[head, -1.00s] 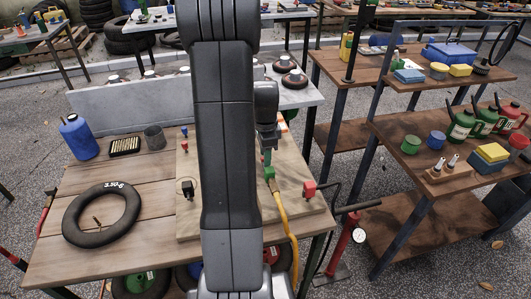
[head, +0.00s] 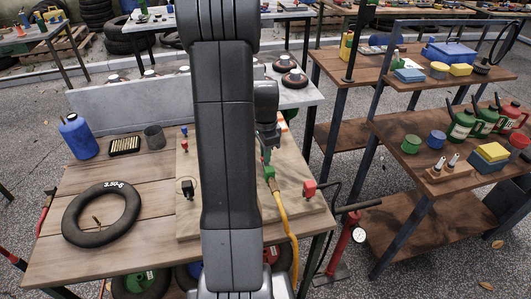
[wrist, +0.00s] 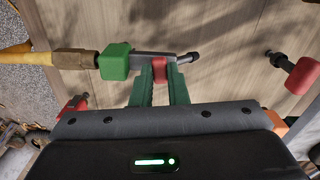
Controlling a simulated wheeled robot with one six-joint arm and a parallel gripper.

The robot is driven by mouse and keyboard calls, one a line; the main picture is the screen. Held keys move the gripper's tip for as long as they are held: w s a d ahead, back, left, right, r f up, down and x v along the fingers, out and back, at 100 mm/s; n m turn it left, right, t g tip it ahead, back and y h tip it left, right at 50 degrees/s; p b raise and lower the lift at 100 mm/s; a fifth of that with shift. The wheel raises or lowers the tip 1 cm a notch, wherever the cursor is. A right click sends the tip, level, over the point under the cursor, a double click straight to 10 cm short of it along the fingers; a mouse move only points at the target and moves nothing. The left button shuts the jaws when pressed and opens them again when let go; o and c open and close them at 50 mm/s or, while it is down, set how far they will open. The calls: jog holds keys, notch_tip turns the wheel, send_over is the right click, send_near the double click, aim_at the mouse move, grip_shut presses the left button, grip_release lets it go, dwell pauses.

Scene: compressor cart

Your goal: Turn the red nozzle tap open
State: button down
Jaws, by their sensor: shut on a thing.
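The nozzle is a dark metal body lying against the board, joined to a green block (wrist: 115,62) and a brass-ended yellow hose (wrist: 72,59) at the left of the wrist view. A red tap (wrist: 159,70) on it shows between the green fingers of my gripper (wrist: 160,85), which is shut on it. In the head view my gripper (head: 267,152) is above the green block (head: 269,173), beside my arm. The tap is too small there to judge its angle.
The board (head: 295,211) carries other fittings: a red block (head: 309,189) at right and a black one (head: 187,188) at left. A red knob (wrist: 303,76) stands right of my gripper in the wrist view. A tyre (head: 102,237) lies on the bench's left.

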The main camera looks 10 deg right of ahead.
jog(key=n, duration=0.4)
jog(key=n+b, duration=0.1)
jog(key=n, duration=0.6)
jog(key=shift+n, duration=2.2)
jog(key=c, duration=1.4)
grip_release()
notch_tip(320, 180, up, 14)
